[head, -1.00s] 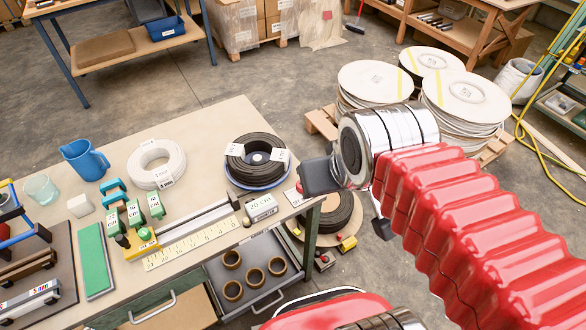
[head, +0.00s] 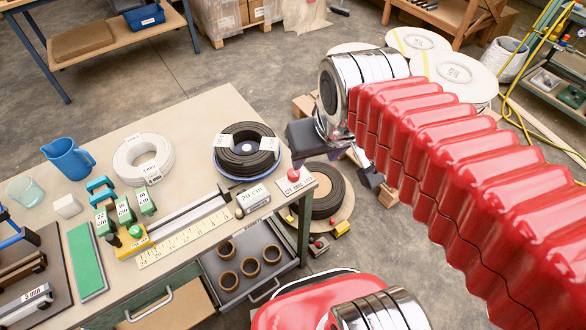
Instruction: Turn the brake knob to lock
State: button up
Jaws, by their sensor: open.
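A small red knob (head: 295,173) stands on a white lettered plate (head: 296,183) at the right corner of the bench; I take it for the brake knob. The lettering is too small to read surely. Beside it is a blue reel (head: 222,172) holding a coil of black cable (head: 247,150). My gripper (head: 340,160) is open and empty, with dark finger pads apart. It appears to the upper right of the knob and apart from it. Which way the knob is turned cannot be told.
The bench (head: 180,115) also holds a ruler (head: 185,238), a "20 cm" block (head: 253,198), a white coil (head: 142,158) and a blue jug (head: 68,158). An open drawer (head: 213,262) with brown rings juts out below. White drums (head: 455,75) stand behind my arm.

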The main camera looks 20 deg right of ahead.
jog(key=w+f+g, duration=0.3)
jog(key=w+f, duration=0.1)
jog(key=w, duration=0.6)
jog(key=g, duration=0.2)
send_over(294, 172)
notch_tip(294, 172, down, 7)
jog(key=shift+f+n, duration=0.1)
jog(key=shift+n, duration=0.3)
jog(key=shift+f, duration=0.1)
notch_tip(294, 172, down, 14)
jog(key=shift+r, duration=0.2)
jog(key=c, duration=1)
jog(key=shift+c, duration=0.2)
